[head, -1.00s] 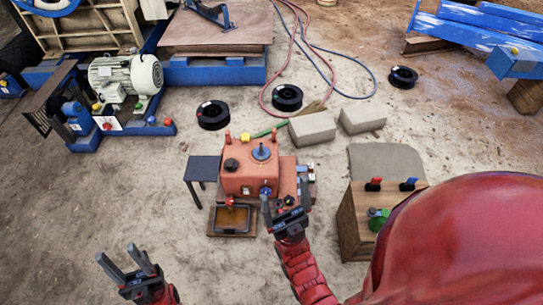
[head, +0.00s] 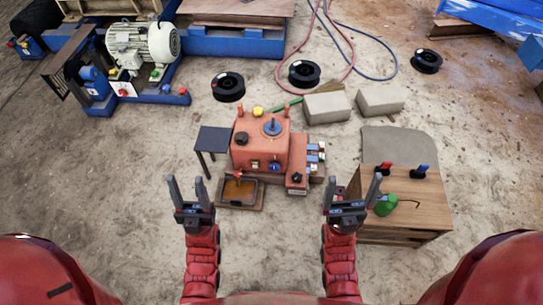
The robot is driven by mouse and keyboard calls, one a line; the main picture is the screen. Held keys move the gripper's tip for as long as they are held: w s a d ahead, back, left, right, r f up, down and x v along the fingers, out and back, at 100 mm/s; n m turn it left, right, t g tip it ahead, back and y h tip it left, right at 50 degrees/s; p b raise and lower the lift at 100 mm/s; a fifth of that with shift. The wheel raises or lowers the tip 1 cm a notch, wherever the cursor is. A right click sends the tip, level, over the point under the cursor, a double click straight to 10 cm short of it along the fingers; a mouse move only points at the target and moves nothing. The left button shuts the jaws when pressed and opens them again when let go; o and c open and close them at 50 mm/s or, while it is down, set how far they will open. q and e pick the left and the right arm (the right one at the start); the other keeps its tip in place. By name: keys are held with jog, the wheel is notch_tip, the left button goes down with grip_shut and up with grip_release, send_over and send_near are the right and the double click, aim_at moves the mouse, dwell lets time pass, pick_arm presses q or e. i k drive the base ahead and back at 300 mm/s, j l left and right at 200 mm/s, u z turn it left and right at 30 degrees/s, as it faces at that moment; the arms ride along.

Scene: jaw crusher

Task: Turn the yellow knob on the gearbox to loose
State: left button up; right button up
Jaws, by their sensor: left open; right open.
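The orange-red gearbox (head: 262,140) stands on the ground in the middle of the head view. A yellow knob (head: 258,111) sits on its top, at the back edge between two red posts. A small yellow spot also shows on the front face, too small to make out. Which way the knob is set cannot be read. My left gripper (head: 187,186) is open and empty, to the left of and nearer than the gearbox. My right gripper (head: 354,186) is open and empty, to the right of the gearbox and apart from it.
A dark tray (head: 223,203) lies before the gearbox and a small dark table (head: 214,138) stands at its left. A wooden cabinet (head: 432,203) with a green can (head: 385,205) is at the right. Grey blocks (head: 328,108) and black spools (head: 228,87) lie behind.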

aim_at(257, 111)
jog(key=i+l+u, duration=0.45)
jog(key=i, duration=0.2)
jog(key=i+l+u, duration=0.45)
jog(key=i+l, duration=0.15)
jog(key=l, duration=0.2)
